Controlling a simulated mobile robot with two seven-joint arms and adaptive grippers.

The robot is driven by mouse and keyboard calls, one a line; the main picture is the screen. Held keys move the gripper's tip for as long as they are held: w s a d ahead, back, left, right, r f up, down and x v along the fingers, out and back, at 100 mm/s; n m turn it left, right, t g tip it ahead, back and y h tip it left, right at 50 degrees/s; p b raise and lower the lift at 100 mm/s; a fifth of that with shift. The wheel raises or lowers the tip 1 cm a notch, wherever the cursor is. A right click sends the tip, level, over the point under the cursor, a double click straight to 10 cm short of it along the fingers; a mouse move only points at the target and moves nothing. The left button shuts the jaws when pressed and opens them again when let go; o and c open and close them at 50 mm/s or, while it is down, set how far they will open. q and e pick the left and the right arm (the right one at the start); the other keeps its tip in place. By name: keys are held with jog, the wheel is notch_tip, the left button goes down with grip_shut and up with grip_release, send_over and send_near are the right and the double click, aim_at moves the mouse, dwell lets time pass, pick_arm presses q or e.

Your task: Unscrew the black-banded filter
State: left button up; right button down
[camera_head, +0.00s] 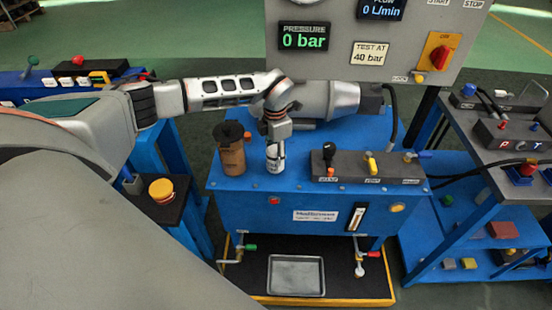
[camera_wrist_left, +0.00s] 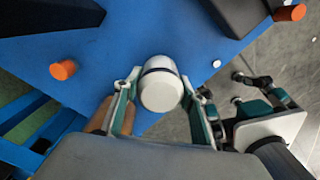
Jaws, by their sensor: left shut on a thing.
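The black-banded filter (camera_head: 275,157) is a small white cylinder standing upright on the blue stand top. In the left wrist view its white round end and dark band (camera_wrist_left: 160,85) show between the two fingers. My left gripper (camera_head: 275,140) comes down from above and is shut on the filter; it also shows in the left wrist view (camera_wrist_left: 162,108). The exact finger contact is hard to see. My right gripper (camera_wrist_left: 238,89) appears at the right of the left wrist view, with its fingers apart and nothing between them; it does not show in the head view.
A brown cylinder with a black cap (camera_head: 232,150) stands close to the left of the filter. A dark control block (camera_head: 365,168) with several levers is to the right. A grey panel (camera_head: 375,40) rises behind. A metal tray (camera_head: 296,276) lies on the lower shelf.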

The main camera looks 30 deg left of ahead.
pick_arm(q)
jog(key=shift+r, duration=0.1)
pick_arm(e)
jog(key=shift+w+r, duration=0.1)
jog(key=shift+r, duration=0.1)
pick_arm(q)
jog(key=n+p, duration=0.2)
jog(key=n, duration=0.1)
jog(key=shift+r, duration=0.2)
jog(key=shift+f+n+p, duration=0.1)
jog(key=shift+n+p, duration=0.2)
jog(key=shift+n, duration=0.7)
jog(key=shift+f, duration=0.1)
pick_arm(e)
jog(key=r, duration=0.3)
jog(key=shift+w+r, duration=0.1)
jog(key=shift+w, duration=0.3)
pick_arm(q)
jog(key=shift+n+p, duration=0.45)
jog(key=shift+n, duration=0.35)
jog(key=shift+r+n+p, duration=0.2)
jog(key=shift+n+p, duration=0.45)
jog(key=shift+n, duration=0.55)
jog(key=shift+f+n, duration=0.15)
jog(key=shift+n, duration=0.55)
pick_arm(e)
jog(key=r, duration=0.3)
jog(key=shift+w+r+t, duration=0.15)
jog(key=shift+w+t, duration=0.15)
jog(key=shift+w, duration=0.1)
